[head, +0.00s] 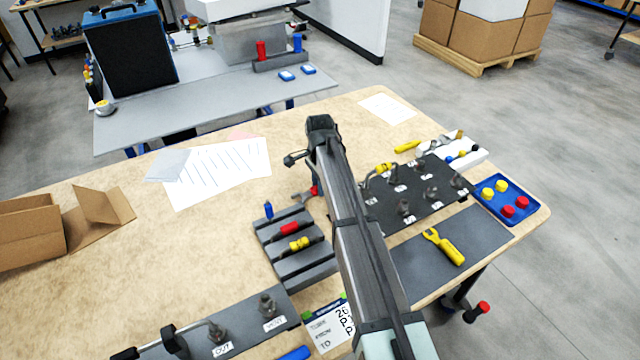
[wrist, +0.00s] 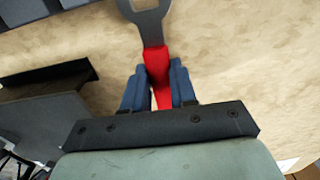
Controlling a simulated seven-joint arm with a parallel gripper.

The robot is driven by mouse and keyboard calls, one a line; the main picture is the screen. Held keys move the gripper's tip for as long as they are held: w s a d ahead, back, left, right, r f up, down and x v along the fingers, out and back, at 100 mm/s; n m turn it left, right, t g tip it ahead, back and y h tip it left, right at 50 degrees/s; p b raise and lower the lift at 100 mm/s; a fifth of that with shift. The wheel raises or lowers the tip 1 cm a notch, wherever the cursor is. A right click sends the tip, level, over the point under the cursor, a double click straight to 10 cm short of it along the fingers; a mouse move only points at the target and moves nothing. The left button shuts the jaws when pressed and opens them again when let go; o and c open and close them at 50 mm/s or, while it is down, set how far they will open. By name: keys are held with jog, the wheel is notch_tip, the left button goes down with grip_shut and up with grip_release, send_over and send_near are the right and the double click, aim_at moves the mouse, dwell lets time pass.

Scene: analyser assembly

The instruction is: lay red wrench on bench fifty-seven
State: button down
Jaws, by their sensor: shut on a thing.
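The red wrench (wrist: 155,60) has a red handle and a grey open-ended head. In the wrist view my gripper (wrist: 159,85) is shut on its handle between two blue fingers, with the grey head pointing away from the palm. In the head view the wrench (head: 302,197) shows just beyond the grey rack, partly hidden by my arm; whether it touches anything is unclear. The tan bench top (head: 235,225) lies beneath it. No readable "fifty-seven" label shows.
The grey stepped rack (head: 290,262) holds blue, red and yellow pieces. A dark fixture board (head: 420,210), a grey mat with a yellow wrench (head: 445,246) and a blue tray (head: 488,210) lie right. Papers (head: 215,170) and an open carton (head: 35,232) lie left. Bare bench lies between.

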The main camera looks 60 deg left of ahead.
jog(key=shift+f, duration=0.3)
jog(key=c, duration=0.8)
grip_release()
jog(key=shift+r, duration=0.1)
notch_tip(320, 180, up, 14)
jog(key=shift+f, duration=0.2)
